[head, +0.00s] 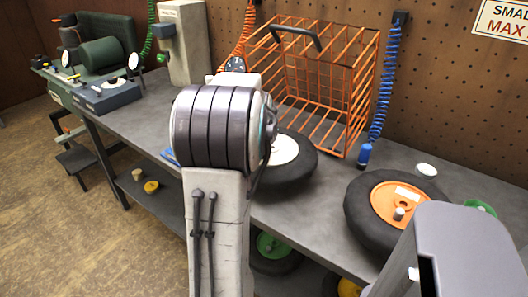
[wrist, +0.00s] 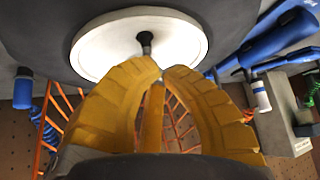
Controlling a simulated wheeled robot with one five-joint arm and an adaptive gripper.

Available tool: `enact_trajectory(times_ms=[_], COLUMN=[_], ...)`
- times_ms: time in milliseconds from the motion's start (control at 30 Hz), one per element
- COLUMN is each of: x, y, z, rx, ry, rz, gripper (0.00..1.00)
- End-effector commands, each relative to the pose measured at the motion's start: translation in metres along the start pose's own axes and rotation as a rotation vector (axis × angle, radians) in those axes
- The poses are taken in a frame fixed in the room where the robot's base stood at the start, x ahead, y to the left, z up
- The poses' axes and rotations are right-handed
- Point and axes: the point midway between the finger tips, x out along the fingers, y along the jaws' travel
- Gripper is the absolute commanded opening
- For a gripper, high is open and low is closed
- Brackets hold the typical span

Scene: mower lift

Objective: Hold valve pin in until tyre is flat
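The tyre (head: 292,172) with a white hub (head: 284,150) lies flat on the bench, partly hidden behind my arm. In the wrist view the dark tyre (wrist: 35,35) and white hub (wrist: 100,45) fill the top. A short dark valve stem (wrist: 146,40) stands out of the hub. The valve pin itself is too small to make out.
An orange wire cage (head: 320,85) stands behind the tyre. A second tyre (head: 360,225) with an orange hub (head: 385,200) lies to the right. A blue coiled hose (head: 384,85) hangs by the pegboard. A green machine (head: 100,52) sits at the bench's far left end.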

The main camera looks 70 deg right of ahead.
Motion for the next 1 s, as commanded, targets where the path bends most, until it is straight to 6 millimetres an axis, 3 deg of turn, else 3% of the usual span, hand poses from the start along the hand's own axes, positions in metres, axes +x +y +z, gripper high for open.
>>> enact_trajectory(times_ms=[667,1000], x=[-0.01,-0.028], y=[0.0,0.0], z=[-0.008,-0.022], rx=[0.0,0.0], ry=[0.002,0.002], rz=[0.0,0.0], gripper=[0.0,0.0])
